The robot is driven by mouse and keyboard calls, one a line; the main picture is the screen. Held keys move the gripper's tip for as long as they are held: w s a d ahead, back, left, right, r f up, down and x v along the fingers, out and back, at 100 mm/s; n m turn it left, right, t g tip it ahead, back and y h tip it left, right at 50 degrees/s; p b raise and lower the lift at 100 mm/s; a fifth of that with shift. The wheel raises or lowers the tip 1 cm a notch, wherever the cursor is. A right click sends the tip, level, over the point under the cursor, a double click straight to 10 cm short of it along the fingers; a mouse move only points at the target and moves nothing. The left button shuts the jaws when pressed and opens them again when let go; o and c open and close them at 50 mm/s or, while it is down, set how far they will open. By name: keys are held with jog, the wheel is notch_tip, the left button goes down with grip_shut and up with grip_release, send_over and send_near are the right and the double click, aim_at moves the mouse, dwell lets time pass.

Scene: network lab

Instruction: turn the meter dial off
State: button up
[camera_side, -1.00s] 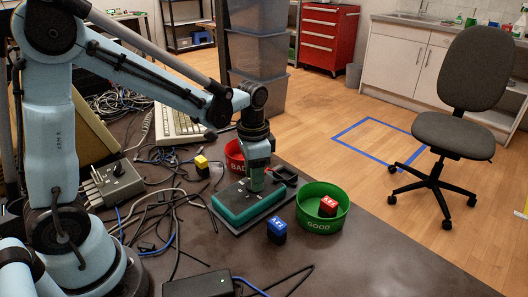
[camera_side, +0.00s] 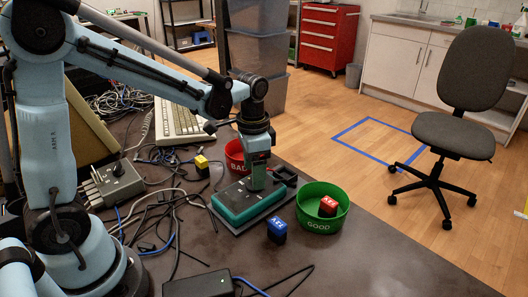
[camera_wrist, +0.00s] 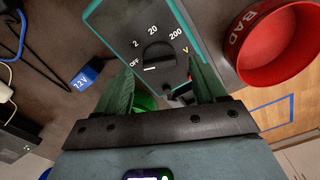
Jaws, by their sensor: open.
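The teal meter (camera_side: 238,205) lies on a dark base on the table. In the wrist view, the meter's dark face (camera_wrist: 150,22) carries a round black dial (camera_wrist: 158,56) with marks OFF, 2, 20 and 200 V. A white line on the dial lies toward its lower left, near the OFF mark. My gripper (camera_wrist: 160,72) is open, with one green finger on each side of the dial in the picture. I cannot tell whether the fingers touch it. In the side view, my gripper (camera_side: 257,186) points down over the meter's far part, and the dial is hidden.
The red BAD bowl (camera_side: 234,150) stands behind the meter. The green GOOD bowl (camera_side: 322,224), holding a red block (camera_side: 328,206), stands at right. A blue block (camera_side: 277,230) is in front; a yellow block (camera_side: 202,164) is behind left. Cables and a grey box (camera_side: 115,184) fill the left.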

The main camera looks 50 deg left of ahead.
notch_tip(320, 180, up, 10)
jog(key=shift+r, duration=0.25)
dwell(0.5)
jog(key=n+t, duration=0.4)
jog(key=t, duration=0.2)
send_near(251, 186)
notch_tip(251, 186, up, 4)
jog(key=shift+s+d+f+n+t, duration=0.15)
jog(key=shift+s+f+n+t, duration=0.15)
jog(key=shift+s, duration=0.2)
jog(key=shift+s+d+f+n+t, duration=0.1)
jog(key=shift+s+f+n+t, duration=0.1)
jog(key=shift+s+f, duration=0.25)
